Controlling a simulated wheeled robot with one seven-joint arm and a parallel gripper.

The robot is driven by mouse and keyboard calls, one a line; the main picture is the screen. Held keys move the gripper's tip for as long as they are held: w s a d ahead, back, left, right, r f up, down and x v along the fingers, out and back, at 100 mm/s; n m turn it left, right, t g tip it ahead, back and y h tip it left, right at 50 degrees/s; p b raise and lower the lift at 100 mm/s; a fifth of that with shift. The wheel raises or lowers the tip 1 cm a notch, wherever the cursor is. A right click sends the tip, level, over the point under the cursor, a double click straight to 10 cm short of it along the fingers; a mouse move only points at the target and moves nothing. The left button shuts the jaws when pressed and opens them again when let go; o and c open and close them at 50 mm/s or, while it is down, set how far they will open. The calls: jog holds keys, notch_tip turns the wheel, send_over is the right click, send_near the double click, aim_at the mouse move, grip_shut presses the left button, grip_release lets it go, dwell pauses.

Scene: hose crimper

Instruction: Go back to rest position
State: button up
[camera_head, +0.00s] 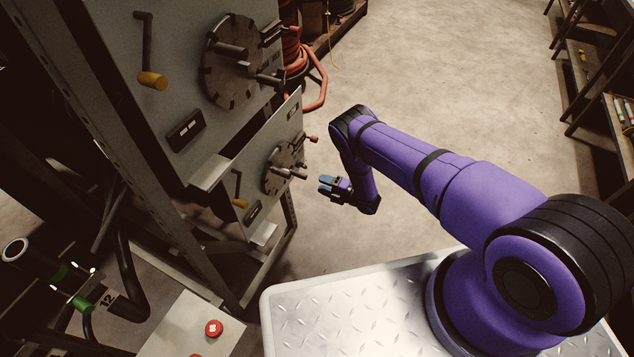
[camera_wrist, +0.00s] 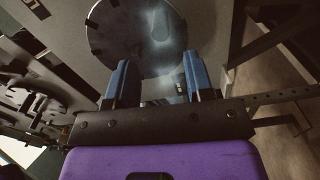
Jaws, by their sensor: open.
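My gripper (camera_head: 328,187) is open and empty, with blue fingers, at the end of my purple arm in the head view. It is a little to the right of the lower crimper panel's die head (camera_head: 284,166), with a gap between them. In the wrist view my gripper (camera_wrist: 158,80) shows its two blue fingers spread apart, with nothing between them. Beyond the fingers is a round grey disc (camera_wrist: 130,30) on a panel.
A larger upper panel carries a round die head (camera_head: 230,62) and a crank with a yellow knob (camera_head: 152,81). A red button (camera_head: 213,328) sits on a box at the bottom. Shelves (camera_head: 590,70) stand at the right. Open floor (camera_head: 450,80) lies behind my arm.

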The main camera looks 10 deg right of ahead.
jog(key=shift+d, duration=0.1)
dwell(0.4)
jog(key=w+d+r+m+t+h, duration=0.1)
jog(key=w+d+r+m+h, duration=0.15)
jog(key=w+r, duration=0.8)
jog(key=w+d+r+m+t+h, duration=0.15)
jog(key=w+r+m+h, duration=0.4)
jog(key=r, duration=0.85)
jog(key=d+r+m+h, duration=0.2)
jog(key=d+r+m, duration=0.1)
jog(key=r, duration=1.1)
jog(key=d+r+m+h, duration=0.2)
jog(key=d+r+m, duration=0.1)
jog(key=r, duration=1.1)
jog(key=s+d+r+m+g+h, duration=0.15)
jog(key=s+r+m, duration=0.25)
jog(key=s+r, duration=0.7)
jog(key=s+d+r+m+g+h, duration=0.1)
jog(key=s+d+r+m+g, duration=0.2)
jog(key=s+r, duration=0.75)
jog(key=s+a+m+g, duration=0.1)
jog(key=s+m+g, duration=0.2)
jog(key=s, duration=2.9)
jog(key=m, duration=0.3)
jog(key=shift+s+a+g, duration=0.35)
jog(key=shift+a+g, duration=0.05)
